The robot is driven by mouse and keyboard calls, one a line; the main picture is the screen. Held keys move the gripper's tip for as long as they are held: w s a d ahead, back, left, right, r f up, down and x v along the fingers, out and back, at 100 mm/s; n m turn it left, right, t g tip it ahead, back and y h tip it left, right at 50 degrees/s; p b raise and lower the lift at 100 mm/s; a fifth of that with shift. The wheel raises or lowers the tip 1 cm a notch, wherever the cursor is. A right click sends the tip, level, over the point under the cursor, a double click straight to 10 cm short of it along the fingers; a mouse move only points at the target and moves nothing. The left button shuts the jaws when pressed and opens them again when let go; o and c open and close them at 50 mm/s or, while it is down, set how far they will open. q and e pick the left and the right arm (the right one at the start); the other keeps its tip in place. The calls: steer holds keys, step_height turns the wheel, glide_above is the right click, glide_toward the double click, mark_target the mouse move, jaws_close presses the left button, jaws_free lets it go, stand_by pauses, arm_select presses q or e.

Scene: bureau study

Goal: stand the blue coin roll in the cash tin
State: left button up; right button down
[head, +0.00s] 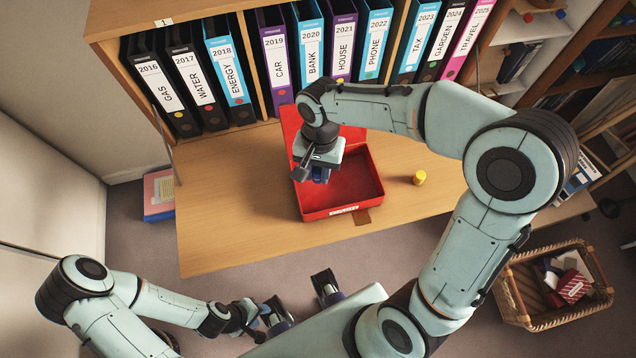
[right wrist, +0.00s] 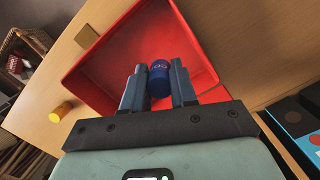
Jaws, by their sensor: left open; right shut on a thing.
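The red cash tin (head: 355,187) stands open on the wooden desk, its lid raised at the back. It also shows in the right wrist view (right wrist: 118,60). My right gripper (head: 320,174) is over the left part of the tin. In the right wrist view, the gripper (right wrist: 159,85) is shut on the blue coin roll (right wrist: 159,76), with one finger on each side. The roll is over the red floor of the tin; I cannot tell whether it touches it. My left gripper (head: 302,302) is open and empty, in front of the desk's edge.
A yellow roll (head: 419,177) stands on the desk right of the tin. A small brown piece (head: 361,217) lies at the tin's front edge. Several binders (head: 227,75) line the shelf behind. A wicker basket (head: 515,300) is on the floor at right. The desk's left part is clear.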

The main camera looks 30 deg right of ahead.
mark_target(318, 191)
steer(key=shift+f+b, duration=0.35)
steer(key=shift+f, duration=2.9)
steer(key=shift+f, duration=0.2)
steer(key=c, duration=0.9)
jaws_free()
steer(key=shift+r, duration=0.1)
steer(key=shift+r, duration=0.25)
steer(key=r, duration=0.4)
steer(key=r+p, duration=0.1)
steer(key=r, duration=0.2)
steer(key=w+d+r, duration=0.1)
steer(key=r, duration=0.3)
steer(key=shift+r+p, duration=0.3)
steer(key=shift+p, duration=0.1)
